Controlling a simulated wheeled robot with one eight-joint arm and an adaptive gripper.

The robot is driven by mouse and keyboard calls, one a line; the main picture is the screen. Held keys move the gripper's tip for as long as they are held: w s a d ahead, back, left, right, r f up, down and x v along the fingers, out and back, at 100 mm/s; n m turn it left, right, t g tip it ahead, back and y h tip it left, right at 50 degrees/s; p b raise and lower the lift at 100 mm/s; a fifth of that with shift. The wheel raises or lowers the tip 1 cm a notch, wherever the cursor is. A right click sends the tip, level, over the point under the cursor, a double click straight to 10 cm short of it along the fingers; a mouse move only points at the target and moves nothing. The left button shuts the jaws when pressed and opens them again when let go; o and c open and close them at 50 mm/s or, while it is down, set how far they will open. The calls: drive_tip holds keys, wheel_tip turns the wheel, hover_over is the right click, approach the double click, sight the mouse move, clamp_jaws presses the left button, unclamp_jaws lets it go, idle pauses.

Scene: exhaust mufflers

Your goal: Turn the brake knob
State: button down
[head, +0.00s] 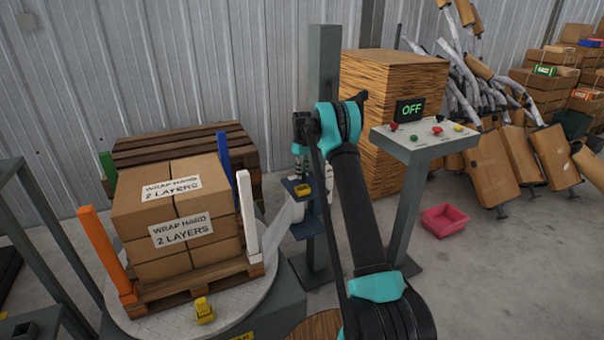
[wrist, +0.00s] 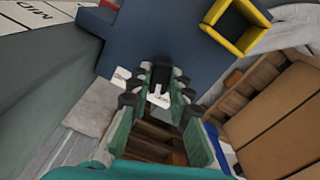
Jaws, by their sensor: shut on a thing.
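My gripper (wrist: 158,98) points at the dark blue wrapping carriage in the wrist view. Its dark fingertips are closed around a small black knob (wrist: 160,76), which I take to be the brake knob. A white mark shows between the fingertips, and a small white label (wrist: 122,73) is beside them. The fingers hide much of the knob, so its angle cannot be read. In the head view, my gripper (head: 300,162) is beside the grey mast, above the blue carriage (head: 306,226), and the knob is hidden.
A yellow open frame (wrist: 237,26) sticks out near the fingers. Stacked cartons (head: 172,215) stand on a pallet on the turntable (head: 150,325) at left. A control console (head: 425,140) reading OFF and a red bin (head: 447,220) are at right.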

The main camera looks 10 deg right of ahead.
drive_tip(key=m, duration=1.2)
drive_tip(key=shift+m, duration=0.3)
idle(0.4)
drive_tip(key=c, duration=1.4)
unclamp_jaws()
wheel_tip(320, 180, up, 12)
